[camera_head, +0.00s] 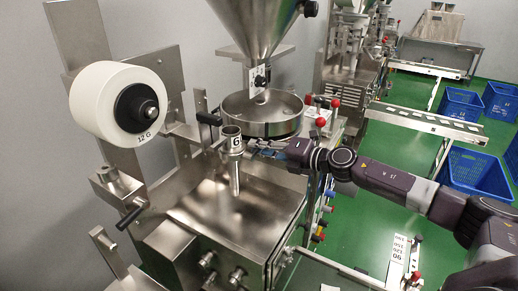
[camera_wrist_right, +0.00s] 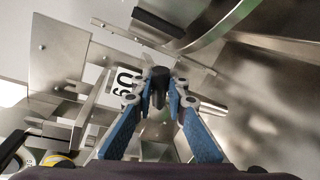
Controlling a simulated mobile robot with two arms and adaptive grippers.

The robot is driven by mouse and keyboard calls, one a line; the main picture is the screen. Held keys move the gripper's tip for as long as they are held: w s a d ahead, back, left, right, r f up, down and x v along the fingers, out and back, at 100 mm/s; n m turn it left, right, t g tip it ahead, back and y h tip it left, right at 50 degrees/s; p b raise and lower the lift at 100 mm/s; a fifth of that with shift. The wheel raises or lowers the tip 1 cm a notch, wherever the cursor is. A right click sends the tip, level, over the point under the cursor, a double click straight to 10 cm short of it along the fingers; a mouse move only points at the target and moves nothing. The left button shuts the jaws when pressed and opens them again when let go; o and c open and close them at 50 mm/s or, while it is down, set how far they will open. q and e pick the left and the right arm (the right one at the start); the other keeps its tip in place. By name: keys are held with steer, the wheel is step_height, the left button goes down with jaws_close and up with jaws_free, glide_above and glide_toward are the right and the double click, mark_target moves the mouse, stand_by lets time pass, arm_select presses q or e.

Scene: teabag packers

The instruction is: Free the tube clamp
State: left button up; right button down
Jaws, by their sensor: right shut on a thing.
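The forming tube (camera_head: 235,178) stands upright above the steel machine's sloped top, with a collar and a white number label (camera_head: 236,142) at its upper end. My right gripper (camera_head: 250,148) reaches in from the right at the height of that collar, beside the label. In the right wrist view, the blue-sided fingers of my right gripper (camera_wrist_right: 159,92) are closed around a small dark clamp lever (camera_wrist_right: 160,76). The number label shows upside down just left of the fingers. The lever's base is partly hidden by the fingers. My left gripper is in neither view.
A round steel pan (camera_head: 262,122) under a large hopper (camera_head: 262,25) is close behind my right gripper. A black handle (camera_head: 209,118) sticks out left of the tube. A white film roll (camera_head: 108,100) is at the left. Blue crates (camera_head: 475,172) stand on the green floor.

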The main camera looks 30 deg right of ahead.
steer(key=shift+a+r+n, duration=0.15)
steer(key=shift+n, duration=0.35)
steer(key=shift+s, duration=0.1)
steer(key=c, duration=1.9)
jaws_free()
steer(key=shift+v, duration=6)
